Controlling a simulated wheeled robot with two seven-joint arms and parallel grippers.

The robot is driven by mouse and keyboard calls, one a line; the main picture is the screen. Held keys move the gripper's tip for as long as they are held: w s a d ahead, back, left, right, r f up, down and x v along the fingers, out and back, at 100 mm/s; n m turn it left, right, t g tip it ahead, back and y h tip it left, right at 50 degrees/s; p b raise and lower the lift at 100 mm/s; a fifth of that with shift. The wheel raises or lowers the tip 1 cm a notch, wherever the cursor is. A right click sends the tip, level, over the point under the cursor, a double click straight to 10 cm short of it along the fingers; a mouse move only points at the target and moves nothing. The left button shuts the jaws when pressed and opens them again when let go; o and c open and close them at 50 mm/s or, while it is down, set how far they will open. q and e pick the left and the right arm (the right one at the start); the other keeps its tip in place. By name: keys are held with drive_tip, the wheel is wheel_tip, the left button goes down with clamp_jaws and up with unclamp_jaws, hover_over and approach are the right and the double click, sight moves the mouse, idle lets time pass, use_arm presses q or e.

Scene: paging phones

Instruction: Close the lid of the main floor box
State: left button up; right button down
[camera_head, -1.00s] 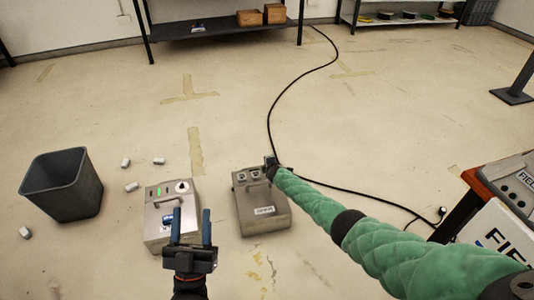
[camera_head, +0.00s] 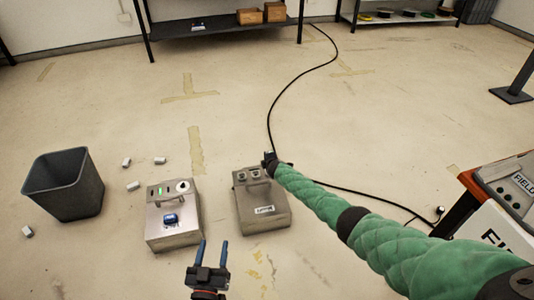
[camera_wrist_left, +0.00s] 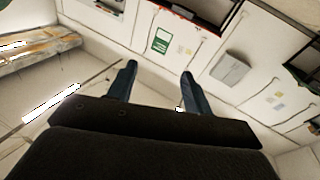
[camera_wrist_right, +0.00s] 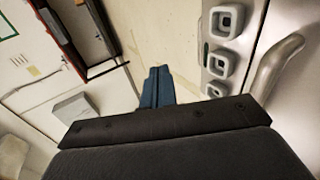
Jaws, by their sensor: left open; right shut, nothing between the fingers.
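Two metal boxes stand on the floor. The left box (camera_head: 172,237) is light grey, with a green light, a round dial and a small blue item on top. The right box (camera_head: 262,217) is darker, with a white label, a handle and small sockets at its back. Which one is the main floor box is not marked legibly. Both look closed from above. My left gripper (camera_head: 212,243) is open and empty, in front of and right of the left box. My right gripper (camera_wrist_right: 157,84) is shut and empty at the right box's back edge, beside sockets (camera_wrist_right: 221,64) and a handle (camera_wrist_right: 277,67).
A dark bin (camera_head: 65,186) stands at the left, with several small white pieces (camera_head: 133,186) near it. A black cable (camera_head: 270,100) runs across the floor behind the right box. A table with equipment (camera_head: 510,185) is at the right. Shelves line the back wall.

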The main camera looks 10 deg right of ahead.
use_arm(q)
drive_tip(key=s+f+g+p, duration=0.1)
drive_tip(key=s+f+g, duration=0.2)
drive_tip(key=f, duration=0.7)
drive_tip(key=s+f+g+y, duration=0.1)
drive_tip(key=s+f+g, duration=0.3)
drive_tip(key=f, duration=0.6)
drive_tip(key=shift+s+a+p, duration=0.25)
drive_tip(key=shift+s+p, duration=0.15)
use_arm(e)
wheel_tip(320, 180, up, 4)
drive_tip(key=shift+f, duration=0.1)
use_arm(q)
drive_tip(key=shift+f, duration=0.1)
